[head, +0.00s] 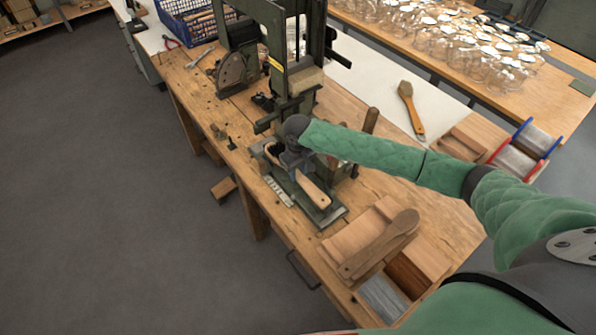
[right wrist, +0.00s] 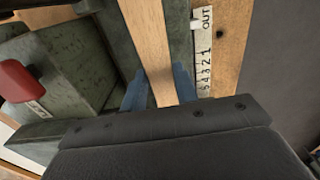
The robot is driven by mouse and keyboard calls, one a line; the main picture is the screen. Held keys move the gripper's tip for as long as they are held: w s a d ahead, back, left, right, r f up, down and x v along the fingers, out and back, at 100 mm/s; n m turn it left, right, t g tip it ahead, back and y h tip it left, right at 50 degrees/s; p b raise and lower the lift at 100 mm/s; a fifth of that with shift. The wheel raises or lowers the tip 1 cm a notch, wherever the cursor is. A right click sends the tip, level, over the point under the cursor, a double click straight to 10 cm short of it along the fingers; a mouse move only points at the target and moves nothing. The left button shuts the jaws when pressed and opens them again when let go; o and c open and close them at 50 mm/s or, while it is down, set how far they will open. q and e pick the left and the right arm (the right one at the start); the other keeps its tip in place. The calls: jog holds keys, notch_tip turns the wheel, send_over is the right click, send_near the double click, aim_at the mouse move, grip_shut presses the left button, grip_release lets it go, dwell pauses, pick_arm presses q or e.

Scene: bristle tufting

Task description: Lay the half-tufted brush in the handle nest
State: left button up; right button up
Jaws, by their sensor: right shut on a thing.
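My right gripper (head: 297,166) is at the base of the green tufting machine, shut on a pale wooden brush. The brush handle (head: 313,190) sticks out toward the lower right; the rest is partly hidden by my wrist and the machine. In the right wrist view the wood (right wrist: 146,35) lies between the two blue fingers (right wrist: 158,88). My left gripper is not in view.
The machine column (head: 272,70) stands just behind my gripper. A numbered scale (right wrist: 203,55) lies beside the held wood. Another brush (head: 407,100) lies on the white surface. Glass jars (head: 440,40) crowd the far table.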

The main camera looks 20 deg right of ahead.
jog(key=shift+f, duration=0.4)
dwell(0.5)
jog(key=o, duration=1.5)
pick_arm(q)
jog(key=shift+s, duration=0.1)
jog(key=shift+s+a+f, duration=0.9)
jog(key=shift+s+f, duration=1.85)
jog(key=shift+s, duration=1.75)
pick_arm(e)
jog(key=shift+r+p, duration=1.2)
jog(key=shift+p, duration=0.15)
jog(key=shift+r+p, duration=1.3)
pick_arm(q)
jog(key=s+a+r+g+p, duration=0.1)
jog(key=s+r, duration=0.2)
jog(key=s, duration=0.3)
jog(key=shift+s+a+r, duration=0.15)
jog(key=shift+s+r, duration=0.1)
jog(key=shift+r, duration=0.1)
pick_arm(e)
jog(key=shift+r, duration=1)
